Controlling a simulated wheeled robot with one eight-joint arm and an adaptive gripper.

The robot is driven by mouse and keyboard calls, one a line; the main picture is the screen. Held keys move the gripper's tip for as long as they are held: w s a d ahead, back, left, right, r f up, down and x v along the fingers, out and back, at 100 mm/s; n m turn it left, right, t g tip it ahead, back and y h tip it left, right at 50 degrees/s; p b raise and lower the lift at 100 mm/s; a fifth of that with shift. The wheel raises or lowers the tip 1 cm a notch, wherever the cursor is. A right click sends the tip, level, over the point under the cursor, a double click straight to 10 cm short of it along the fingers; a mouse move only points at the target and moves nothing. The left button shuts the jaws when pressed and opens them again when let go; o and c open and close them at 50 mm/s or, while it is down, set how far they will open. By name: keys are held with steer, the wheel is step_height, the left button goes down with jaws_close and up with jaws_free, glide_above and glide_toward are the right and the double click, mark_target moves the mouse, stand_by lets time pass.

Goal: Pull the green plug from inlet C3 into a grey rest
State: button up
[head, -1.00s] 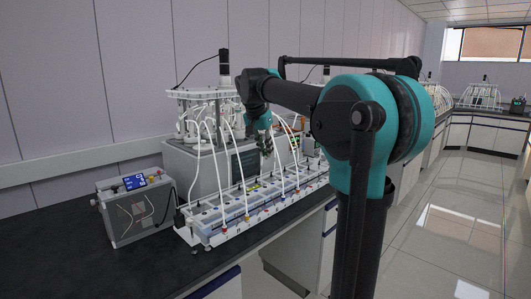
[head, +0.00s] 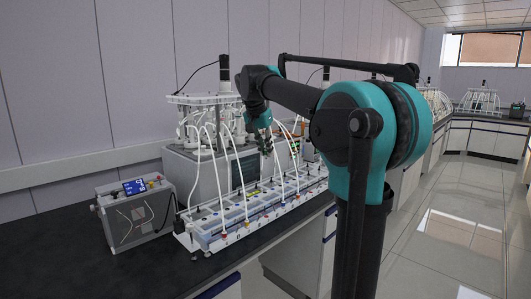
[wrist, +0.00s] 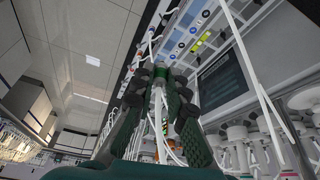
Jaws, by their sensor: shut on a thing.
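My gripper (head: 265,147) is above the far half of the long inlet unit (head: 232,232) in the head view. In the wrist view my gripper (wrist: 160,76) is shut, its dark green-black fingers close together. A white tube (wrist: 158,97) runs between them, and the plug at its end is hidden by the fingertips. I cannot make out its green colour. Several white tubes (head: 218,175) arch down to plugs on the unit. The label C3 and the grey rests are too small to tell apart.
A grey box with a blue display (head: 135,212) stands at the left on the black bench. A large grey cabinet with a dark screen (wrist: 222,84) and white reactor vessels above (head: 205,115) stands close behind the unit. The bench front at the left is clear.

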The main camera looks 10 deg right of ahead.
steer(key=w+d, duration=1.1)
steer(key=d, duration=0.4)
steer(key=w+d, duration=1.1)
steer(key=d, duration=0.5)
steer(key=shift+w, duration=0.3)
stand_by(1.4)
steer(key=shift+d+f, duration=0.1)
steer(key=shift+f, duration=0.05)
steer(key=shift+f, duration=11.05)
